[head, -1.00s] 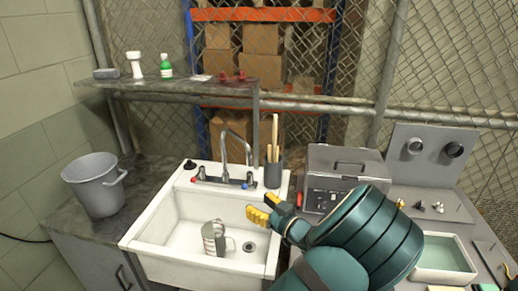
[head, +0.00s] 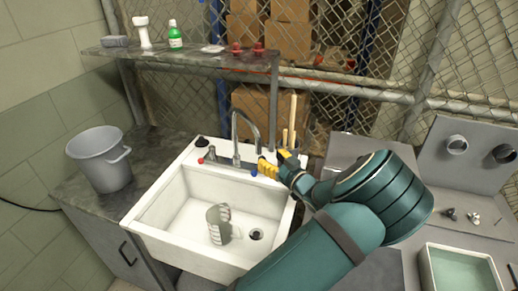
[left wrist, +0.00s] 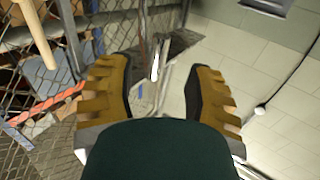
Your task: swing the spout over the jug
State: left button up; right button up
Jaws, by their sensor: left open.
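The metal spout (head: 236,136) rises from the back rim of the white sink (head: 150,212), arches over, and its free end points down toward the right. The clear jug (head: 217,224) stands in the basin, left of the drain and in front of the spout. My left gripper (head: 268,167), with yellow fingers, is just right of the spout's free end. In the left wrist view the gripper (left wrist: 157,88) is open, with a thin shiny upright piece (left wrist: 155,62) in the gap beyond the fingers; I cannot tell whether it is the spout. My right gripper is out of view.
A holder with wooden sticks (head: 292,120) stands behind my left gripper. A shelf (head: 190,60) with a green bottle (head: 175,36) hangs above the sink. A grey bucket (head: 100,160) stands at left. A pale green tray (head: 460,272) is at right.

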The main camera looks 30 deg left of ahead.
aim_at(261, 151)
pick_arm(q)
jog(key=x, duration=0.6)
jog(key=shift+w+a, duration=0.2)
jog(key=shift+a, duration=0.1)
grip_shut()
